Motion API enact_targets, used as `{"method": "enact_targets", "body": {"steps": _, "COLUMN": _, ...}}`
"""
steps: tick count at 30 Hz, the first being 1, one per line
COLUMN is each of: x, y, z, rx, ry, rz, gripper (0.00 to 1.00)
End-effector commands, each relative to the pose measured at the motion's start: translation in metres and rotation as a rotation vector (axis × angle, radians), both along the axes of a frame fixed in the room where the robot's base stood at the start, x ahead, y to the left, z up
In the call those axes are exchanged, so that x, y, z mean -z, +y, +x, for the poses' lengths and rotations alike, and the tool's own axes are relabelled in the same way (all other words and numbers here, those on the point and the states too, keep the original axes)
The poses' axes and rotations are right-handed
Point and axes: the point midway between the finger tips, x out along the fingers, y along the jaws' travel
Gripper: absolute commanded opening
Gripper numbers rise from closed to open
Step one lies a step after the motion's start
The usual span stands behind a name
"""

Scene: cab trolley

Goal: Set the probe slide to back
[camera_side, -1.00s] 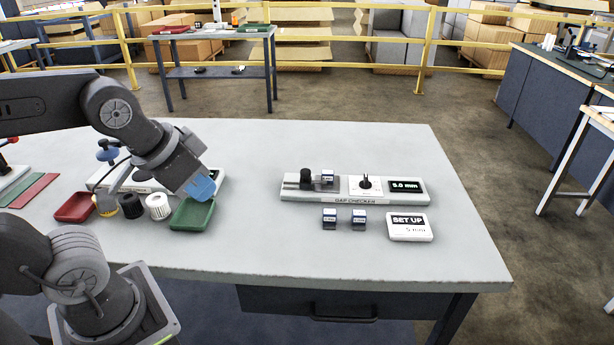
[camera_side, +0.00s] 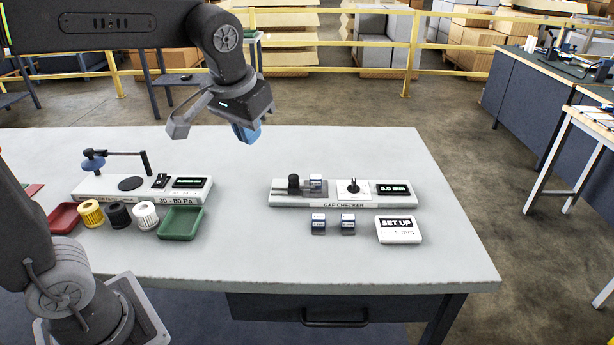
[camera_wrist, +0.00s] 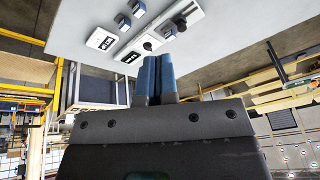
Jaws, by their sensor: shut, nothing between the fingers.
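The gap checker (camera_side: 284,200) is a pale bar on the right half of the table. A black round knob (camera_side: 293,184) stands on its grey slide part at the left end, beside a small block with a white label (camera_side: 316,183). A small black upright pin or lever (camera_side: 353,187) stands on a white plate mid-bar. The display (camera_side: 393,189) reads 5.0 mm. I cannot tell which part is the probe slide. My gripper (camera_side: 247,134), with blue fingertips, is shut and empty, raised above the table, left of and behind the checker. Its fingers (camera_wrist: 153,80) are together in the wrist view.
A set-up card (camera_side: 399,230) reading 5 mm and two small labelled blocks (camera_side: 318,223) (camera_side: 348,223) lie in front of the checker. At left are a 30-80 Pa station (camera_side: 110,190), a red tray (camera_side: 64,217), a green tray (camera_side: 181,222) and several ribbed cylinders (camera_side: 119,215). The table centre is clear.

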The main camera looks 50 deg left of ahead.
Motion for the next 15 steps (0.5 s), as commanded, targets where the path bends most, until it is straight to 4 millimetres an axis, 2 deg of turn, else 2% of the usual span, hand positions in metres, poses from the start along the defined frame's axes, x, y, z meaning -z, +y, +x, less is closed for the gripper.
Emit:
{"method": "enact_targets", "body": {"steps": 1, "x": 0.001, "y": 0.000, "z": 0.017, "rx": -0.024, "ry": 0.018, "rz": 0.013, "gripper": 0.00}}
{"method": "enact_targets", "body": {"steps": 8, "x": 0.008, "y": 0.003, "z": 0.085, "rx": -0.165, "ry": 0.072, "rz": 0.078, "gripper": 0.00}}
{"method": "enact_targets", "body": {"steps": 15, "x": 0.035, "y": 0.003, "z": 0.152, "rx": -0.321, "ry": 0.105, "rz": 0.160, "gripper": 0.00}}
